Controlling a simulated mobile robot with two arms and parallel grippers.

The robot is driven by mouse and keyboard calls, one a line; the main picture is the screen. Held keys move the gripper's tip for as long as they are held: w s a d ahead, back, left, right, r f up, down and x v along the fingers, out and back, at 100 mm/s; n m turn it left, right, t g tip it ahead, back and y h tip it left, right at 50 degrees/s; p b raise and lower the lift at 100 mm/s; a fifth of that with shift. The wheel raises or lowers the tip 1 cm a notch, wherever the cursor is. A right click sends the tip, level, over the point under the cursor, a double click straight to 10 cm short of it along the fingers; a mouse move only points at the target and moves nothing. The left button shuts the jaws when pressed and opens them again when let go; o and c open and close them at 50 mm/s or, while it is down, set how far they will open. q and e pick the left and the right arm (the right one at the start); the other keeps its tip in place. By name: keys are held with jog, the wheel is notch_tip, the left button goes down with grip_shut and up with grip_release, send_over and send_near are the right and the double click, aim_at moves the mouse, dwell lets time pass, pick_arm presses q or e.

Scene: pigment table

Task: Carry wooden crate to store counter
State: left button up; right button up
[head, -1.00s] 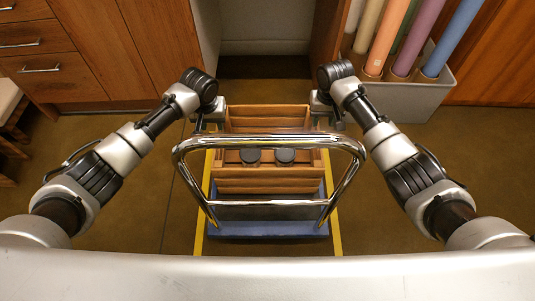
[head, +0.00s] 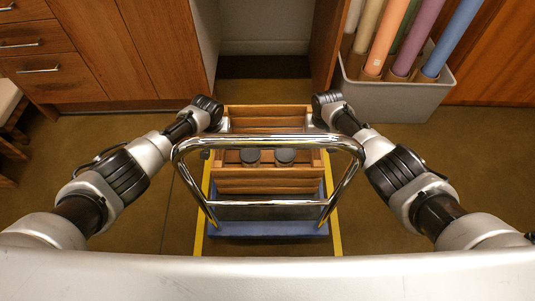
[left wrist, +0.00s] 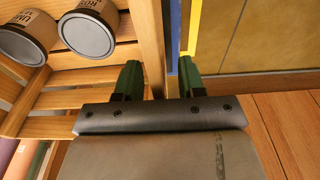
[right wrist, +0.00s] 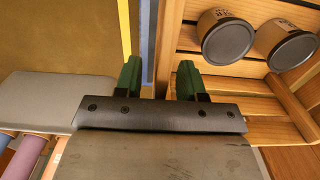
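The wooden crate (head: 268,187) is slatted and sits upright on a blue trolley deck (head: 265,231) in the head view. Two jars with dark lids (head: 250,157) stand in it; they also show in both wrist views. My left gripper (left wrist: 160,82) is open, its green fingers on either side of the crate's side wall (left wrist: 152,40), with a gap beside it. My right gripper (right wrist: 159,82) is open around the opposite side wall (right wrist: 168,45) in the same way. The fingertips are hidden in the head view. I cannot identify the store counter.
The trolley's chrome handle (head: 268,141) arches over the crate on my side. Yellow lines (head: 334,220) flank the trolley on the floor. Wooden cabinets (head: 80,60) stand at left, and a grey bin (head: 400,98) of coloured rolls stands at right.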

pick_arm(q)
grip_shut()
pick_arm(e)
grip_shut()
dwell(0.6)
dwell(0.4)
pick_arm(q)
jog(key=shift+r, duration=0.25)
pick_arm(e)
jog(key=shift+r, duration=0.25)
